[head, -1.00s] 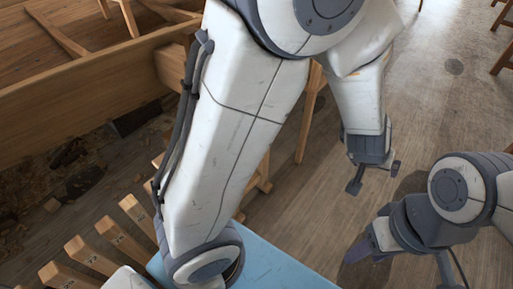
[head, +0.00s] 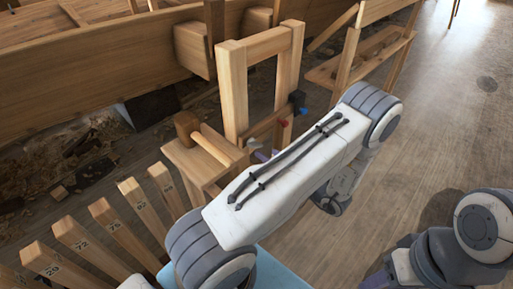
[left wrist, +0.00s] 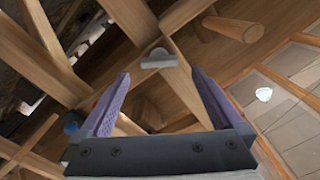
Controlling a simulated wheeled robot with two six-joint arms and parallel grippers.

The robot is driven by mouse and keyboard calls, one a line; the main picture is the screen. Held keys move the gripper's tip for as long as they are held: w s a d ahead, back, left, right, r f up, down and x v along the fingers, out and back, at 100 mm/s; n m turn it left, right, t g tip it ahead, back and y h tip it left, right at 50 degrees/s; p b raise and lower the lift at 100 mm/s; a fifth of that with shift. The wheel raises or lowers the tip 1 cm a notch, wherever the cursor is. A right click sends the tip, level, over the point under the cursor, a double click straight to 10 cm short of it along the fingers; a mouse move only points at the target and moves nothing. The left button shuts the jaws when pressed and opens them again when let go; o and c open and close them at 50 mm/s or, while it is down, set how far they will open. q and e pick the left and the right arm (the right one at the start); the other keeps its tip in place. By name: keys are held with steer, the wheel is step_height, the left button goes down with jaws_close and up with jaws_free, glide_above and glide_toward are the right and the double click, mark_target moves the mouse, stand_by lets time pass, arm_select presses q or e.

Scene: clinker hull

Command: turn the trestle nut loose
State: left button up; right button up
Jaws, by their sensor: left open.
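The wooden trestle frame (head: 233,100) stands upright at the middle of the head view. In the left wrist view a small grey winged piece (left wrist: 158,60), which looks like the trestle nut, shows against the wood beyond and between my fingertips. I cannot make out the nut in the head view.
A wooden mallet (head: 187,126) lies beside the frame. Red (head: 283,123) and blue (head: 303,111) small parts sit at the frame's right post. Numbered wooden pieces (head: 138,204) stand in a row at lower left. The hull (head: 85,82) lies behind. Floor at right is clear.

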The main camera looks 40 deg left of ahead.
mark_target(258, 146)
arm_select(q)
steer(key=a, duration=0.6)
steer(key=shift+w+a+b, duration=0.3)
steer(key=shift+b, duration=0.1)
steer(key=c, duration=1.3)
